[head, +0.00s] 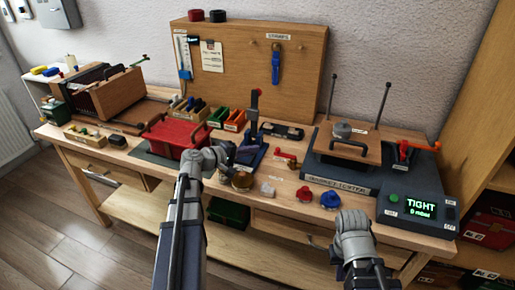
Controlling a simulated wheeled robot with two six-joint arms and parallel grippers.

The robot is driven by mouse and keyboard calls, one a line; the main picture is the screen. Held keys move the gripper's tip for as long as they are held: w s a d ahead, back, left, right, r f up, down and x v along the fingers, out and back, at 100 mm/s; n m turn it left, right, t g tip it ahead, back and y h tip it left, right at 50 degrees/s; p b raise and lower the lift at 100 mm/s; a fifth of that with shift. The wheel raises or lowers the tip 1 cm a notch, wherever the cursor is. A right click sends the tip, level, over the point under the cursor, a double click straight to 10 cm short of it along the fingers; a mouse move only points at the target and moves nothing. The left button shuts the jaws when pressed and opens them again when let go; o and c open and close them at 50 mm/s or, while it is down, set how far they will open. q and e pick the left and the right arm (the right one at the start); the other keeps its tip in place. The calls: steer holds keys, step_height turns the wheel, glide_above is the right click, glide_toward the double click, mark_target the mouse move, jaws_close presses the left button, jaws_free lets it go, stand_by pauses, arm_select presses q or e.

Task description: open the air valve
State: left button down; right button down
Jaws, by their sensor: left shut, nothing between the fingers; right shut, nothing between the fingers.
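I cannot tell for sure which part is the air valve. A small red lever (285,158) lies on the bench left of the tester, and a red-handled lever (404,150) stands on the tester's right side. The dark tester (340,183) carries a wooden block with a handle, and its green display (420,207) reads "TIGHT" and what looks like "0 mbar". My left gripper (222,154) is shut and empty, just right of the red case. My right gripper (351,218) is shut and empty, in front of the tester at the bench's front edge. Neither visibly touches a lever.
A red knob (303,194) and a blue knob (330,200) sit at the bench front. A brass round piece (242,181) lies near my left gripper. Two thin rods rise from the tester.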

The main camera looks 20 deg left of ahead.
arm_select(q)
steer(key=a+p+v, duration=0.1)
steer(key=v, duration=0.6)
steer(key=shift+w+a, duration=0.25)
steer(key=shift+a, duration=0.05)
steer(key=d+f+m+g+p, duration=0.1)
steer(key=d, duration=0.3)
steer(key=s+d+f+m+g+p, duration=0.1)
steer(key=d+m+g, duration=0.1)
steer(key=d, duration=0.3)
steer(key=d+f+m+g+p, duration=0.1)
steer(key=d+g, duration=0.1)
steer(key=d, duration=0.3)
steer(key=shift+s+m+h+p, duration=0.3)
steer(key=shift+s+p, duration=0.05)
steer(key=s+d+f+m+g, duration=0.1)
steer(key=d, duration=0.1)
steer(key=s+d+m+g+p, duration=0.1)
steer(key=d, duration=0.2)
steer(key=s+d+f+m+g+y+p, duration=0.1)
steer(key=s+d, duration=0.1)
steer(key=shift+d+f+g, duration=0.25)
steer(key=shift+f+g, duration=0.05)
steer(key=shift+g, duration=0.1)
steer(key=s+d+m+g+y+p, duration=0.4)
steer(key=s+d+m+y, duration=0.4)
steer(key=s, duration=0.4)
steer(key=shift+s+y+p, duration=0.3)
steer(key=shift+y+p, duration=0.1)
steer(key=shift+p, duration=0.2)
